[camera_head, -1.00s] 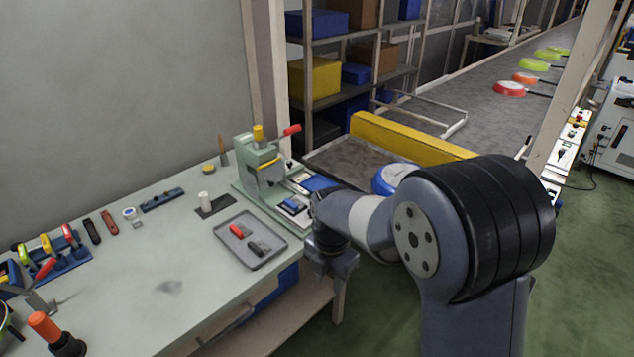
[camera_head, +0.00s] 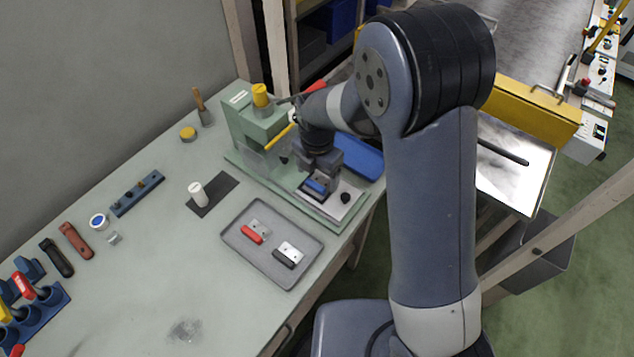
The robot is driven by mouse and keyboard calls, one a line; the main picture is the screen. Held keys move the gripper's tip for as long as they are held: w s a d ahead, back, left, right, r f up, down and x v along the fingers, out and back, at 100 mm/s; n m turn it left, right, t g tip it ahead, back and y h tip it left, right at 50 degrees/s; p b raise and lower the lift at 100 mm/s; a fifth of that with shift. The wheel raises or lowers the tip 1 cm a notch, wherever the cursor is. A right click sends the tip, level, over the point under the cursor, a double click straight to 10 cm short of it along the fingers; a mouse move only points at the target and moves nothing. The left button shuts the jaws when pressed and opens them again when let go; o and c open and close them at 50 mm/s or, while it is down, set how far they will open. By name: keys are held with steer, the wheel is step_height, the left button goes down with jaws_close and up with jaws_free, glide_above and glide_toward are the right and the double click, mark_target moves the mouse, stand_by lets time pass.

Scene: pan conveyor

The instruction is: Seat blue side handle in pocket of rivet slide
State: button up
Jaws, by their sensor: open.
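The blue side handle (camera_head: 315,187) lies at the rivet slide (camera_head: 343,207), a pale plate at the front of the green press (camera_head: 259,125). My gripper (camera_head: 317,183) is open and points down right over the blue handle. My fingers and wrist cover part of the handle and the slide. I cannot tell whether the fingers touch the handle, or whether it sits fully in the pocket. A dark round knob (camera_head: 345,198) shows on the slide to the right of the handle.
A grey tray (camera_head: 238,256) with a red handle (camera_head: 252,235) and a black handle (camera_head: 285,260) lies in front of the slide. A larger blue piece (camera_head: 360,158) is behind my gripper. A white cylinder (camera_head: 197,193) stands left. The front bench is mostly clear.

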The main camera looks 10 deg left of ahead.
mark_target(319, 182)
steer(key=shift+f, duration=1.2)
steer(key=shift+c, duration=0.3)
steer(key=c, duration=1.1)
steer(key=shift+r, duration=0.1)
